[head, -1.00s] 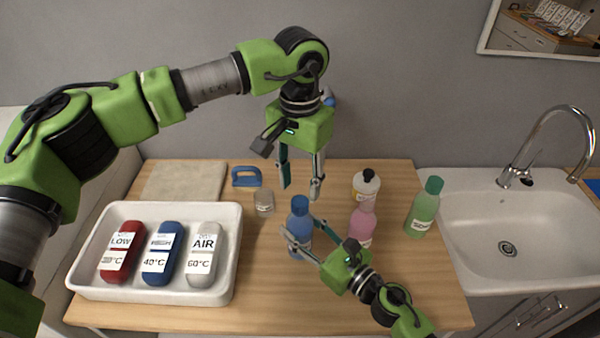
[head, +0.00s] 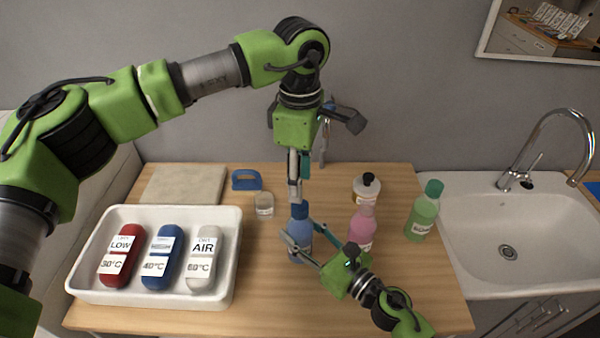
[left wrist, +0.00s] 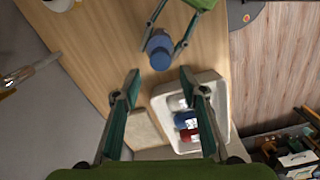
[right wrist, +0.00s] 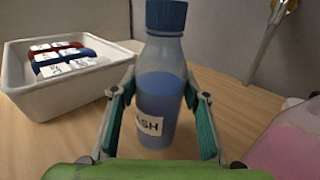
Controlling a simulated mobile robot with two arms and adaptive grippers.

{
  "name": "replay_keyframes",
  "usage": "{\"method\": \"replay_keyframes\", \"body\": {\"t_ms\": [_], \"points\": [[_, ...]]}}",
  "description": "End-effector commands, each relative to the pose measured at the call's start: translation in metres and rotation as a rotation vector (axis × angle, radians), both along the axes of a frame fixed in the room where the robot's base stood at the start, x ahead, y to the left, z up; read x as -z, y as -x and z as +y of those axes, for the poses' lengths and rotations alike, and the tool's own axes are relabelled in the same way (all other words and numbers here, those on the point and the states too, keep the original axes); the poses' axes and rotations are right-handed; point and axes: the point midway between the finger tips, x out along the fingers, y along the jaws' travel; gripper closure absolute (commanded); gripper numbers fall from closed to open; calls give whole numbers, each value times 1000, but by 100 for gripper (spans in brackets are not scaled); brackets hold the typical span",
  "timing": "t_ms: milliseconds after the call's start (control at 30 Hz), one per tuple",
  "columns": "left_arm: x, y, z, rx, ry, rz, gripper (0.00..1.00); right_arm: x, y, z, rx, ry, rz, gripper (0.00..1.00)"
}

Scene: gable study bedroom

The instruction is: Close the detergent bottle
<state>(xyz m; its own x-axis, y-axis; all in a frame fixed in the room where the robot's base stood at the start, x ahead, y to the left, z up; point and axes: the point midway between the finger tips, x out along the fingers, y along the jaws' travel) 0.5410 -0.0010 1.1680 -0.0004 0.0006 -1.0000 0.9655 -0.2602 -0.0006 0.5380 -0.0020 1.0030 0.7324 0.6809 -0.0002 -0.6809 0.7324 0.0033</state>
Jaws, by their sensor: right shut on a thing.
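The blue detergent bottle (head: 300,236) stands upright on the wooden table, with a dark blue cap (head: 299,211) on its neck. In the right wrist view the cap (right wrist: 166,16) sits on top; I cannot tell how tight it is. My right gripper (head: 303,243) is shut around the bottle's body, one finger on each side, above a label reading "ASH" in part. My left gripper (head: 308,180) points down just above and behind the cap. Its fingers are apart and empty in the left wrist view, with the bottle cap (left wrist: 159,48) beyond the fingertips.
A white tray (head: 152,293) with red, blue and white labelled bottles stands at left. A glass (head: 264,205), a blue-handled item (head: 246,180), and pink (head: 362,230), white (head: 366,190) and green (head: 424,217) bottles stand nearby. A sink (head: 545,245) lies right.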

Motion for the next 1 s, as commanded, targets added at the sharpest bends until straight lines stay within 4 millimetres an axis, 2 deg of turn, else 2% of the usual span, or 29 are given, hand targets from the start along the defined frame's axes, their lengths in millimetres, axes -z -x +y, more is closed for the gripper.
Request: {"method": "replay_keyframes", "body": {"t_ms": [300,500,700,1000], "points": [[-6,0,0,-592,-1,1,61,0,0,0,-1,-1,1,100],[-9,0,0,-885,-2,0,61,0,0,0,-1,-1,1,100],[-10,0,0,-1029,-2,0,61,0,0,0,-1,-1,1,100],[-11,0,0,-1051,-2,0,61,0,0,0,-1,-1,1,100]]}}
